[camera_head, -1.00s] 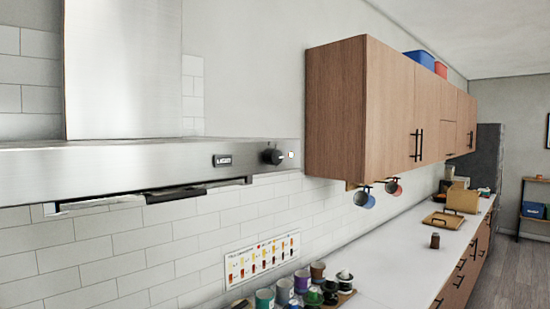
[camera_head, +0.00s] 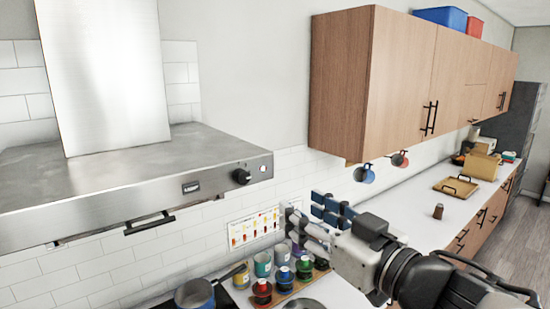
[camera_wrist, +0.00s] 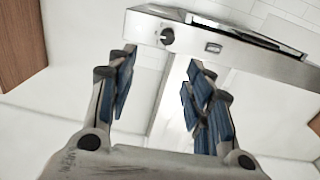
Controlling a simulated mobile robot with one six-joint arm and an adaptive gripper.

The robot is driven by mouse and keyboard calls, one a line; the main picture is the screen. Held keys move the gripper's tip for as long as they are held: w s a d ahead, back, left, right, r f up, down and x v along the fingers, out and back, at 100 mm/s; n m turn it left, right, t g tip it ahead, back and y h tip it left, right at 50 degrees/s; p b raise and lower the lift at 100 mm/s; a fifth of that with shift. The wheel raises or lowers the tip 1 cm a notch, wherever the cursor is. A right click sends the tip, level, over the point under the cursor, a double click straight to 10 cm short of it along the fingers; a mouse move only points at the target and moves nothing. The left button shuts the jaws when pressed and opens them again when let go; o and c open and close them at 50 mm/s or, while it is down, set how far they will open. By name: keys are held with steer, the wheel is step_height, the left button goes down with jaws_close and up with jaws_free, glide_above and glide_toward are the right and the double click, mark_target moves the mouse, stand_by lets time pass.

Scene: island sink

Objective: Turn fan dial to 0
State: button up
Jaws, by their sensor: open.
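The fan dial (camera_head: 241,177) is a black round knob on the front face of the steel range hood (camera_head: 90,200), near its right end. Its setting is too small to read. In the wrist view the dial (camera_wrist: 167,36) shows at the top, beyond the fingertips. My gripper (camera_head: 318,216) is to the right of and lower than the dial in the head view, clear of it. In the wrist view my gripper (camera_wrist: 160,68) is open, with its blue-padded fingers apart and nothing between them.
Wooden wall cabinets (camera_head: 400,85) hang right of the hood. Blue and red mugs hang below them. Several cups and jars (camera_head: 285,270) and a blue pot (camera_head: 195,295) stand below the hood. The space between gripper and dial looks clear.

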glide_toward(244, 178)
steer(key=shift+y, duration=0.4)
steer(key=x, duration=0.8)
steer(key=shift+w+f+b, duration=0.1)
steer(key=shift+w+b, duration=0.25)
steer(key=shift+w, duration=0.1)
steer(key=shift+c, duration=0.3)
steer(key=c, duration=1)
